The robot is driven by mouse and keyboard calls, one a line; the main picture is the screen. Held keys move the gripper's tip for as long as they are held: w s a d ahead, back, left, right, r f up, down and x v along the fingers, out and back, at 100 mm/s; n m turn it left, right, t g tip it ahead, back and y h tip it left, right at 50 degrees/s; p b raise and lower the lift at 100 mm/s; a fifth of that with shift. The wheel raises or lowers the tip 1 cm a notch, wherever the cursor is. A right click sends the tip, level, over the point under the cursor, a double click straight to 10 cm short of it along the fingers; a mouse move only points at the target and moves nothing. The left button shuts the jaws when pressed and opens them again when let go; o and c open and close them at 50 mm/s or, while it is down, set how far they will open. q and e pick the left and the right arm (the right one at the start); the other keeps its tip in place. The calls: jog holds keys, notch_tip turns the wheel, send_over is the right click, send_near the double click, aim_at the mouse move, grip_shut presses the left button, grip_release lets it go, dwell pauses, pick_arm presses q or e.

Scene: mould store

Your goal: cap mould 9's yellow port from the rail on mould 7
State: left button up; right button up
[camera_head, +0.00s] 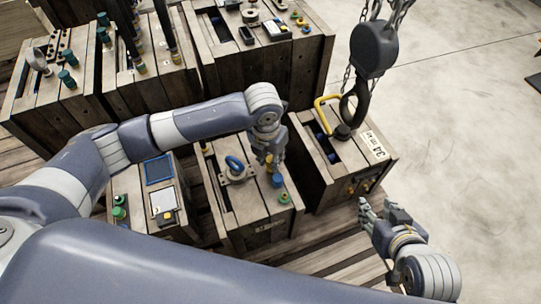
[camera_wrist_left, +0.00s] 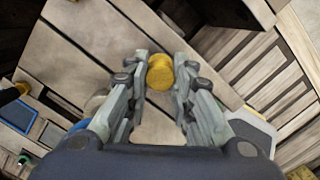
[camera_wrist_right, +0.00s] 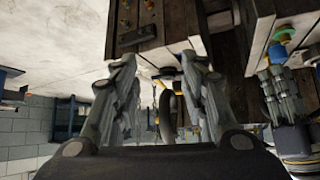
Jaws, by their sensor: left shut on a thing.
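My left gripper (camera_head: 268,160) is shut on a small yellow cap (camera_wrist_left: 160,72), which sits between its fingertips over the middle mould (camera_head: 243,208). Whether the cap touches the mould under it is hard to tell. Just below the gripper in the head view, a blue cap (camera_head: 277,181) and a green cap (camera_head: 284,198) stand on that mould. My right gripper (camera_head: 372,214) is open and empty, out to the right of the moulds; its spread fingers also show in the right wrist view (camera_wrist_right: 160,75). Mould numbers 7 and 9 are not readable, and I cannot tell which port is uncapped.
A chain hoist hook (camera_head: 374,48) hangs over the right mould (camera_head: 335,180), close to its yellow handle (camera_head: 322,112). More moulds (camera_head: 60,100) with tall fittings stand behind. Bare floor (camera_head: 450,110) lies to the right.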

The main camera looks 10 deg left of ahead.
pick_arm(q)
jog(key=shift+f, duration=0.2)
pick_arm(e)
jog(key=shift+s+d+f+g, duration=0.2)
jog(key=shift+s+f+g, duration=0.15)
jog(key=shift+s, duration=0.3)
jog(key=shift+s+d+f+g, duration=0.25)
jog(key=shift+s+f, duration=0.15)
jog(key=shift+s, duration=0.2)
jog(key=shift+s, duration=0.1)
pick_arm(q)
jog(key=shift+f+p, duration=0.1)
jog(key=shift+p, duration=0.2)
pick_arm(e)
jog(key=shift+s+d+f, duration=0.1)
jog(key=shift+s, duration=0.05)
pick_arm(q)
jog(key=shift+f, duration=0.3)
pick_arm(e)
jog(key=shift+s+d+f+g+h, duration=0.25)
jog(key=shift+s+g, duration=0.15)
jog(key=shift+s, duration=0.15)
jog(key=shift+s+d+f+g+h, duration=0.15)
jog(key=shift+s+f+g, duration=0.1)
jog(key=shift+s+g, duration=0.2)
pick_arm(q)
jog(key=shift+f, duration=0.35)
pick_arm(e)
jog(key=shift+s+f, duration=0.15)
jog(key=shift+s, duration=0.35)
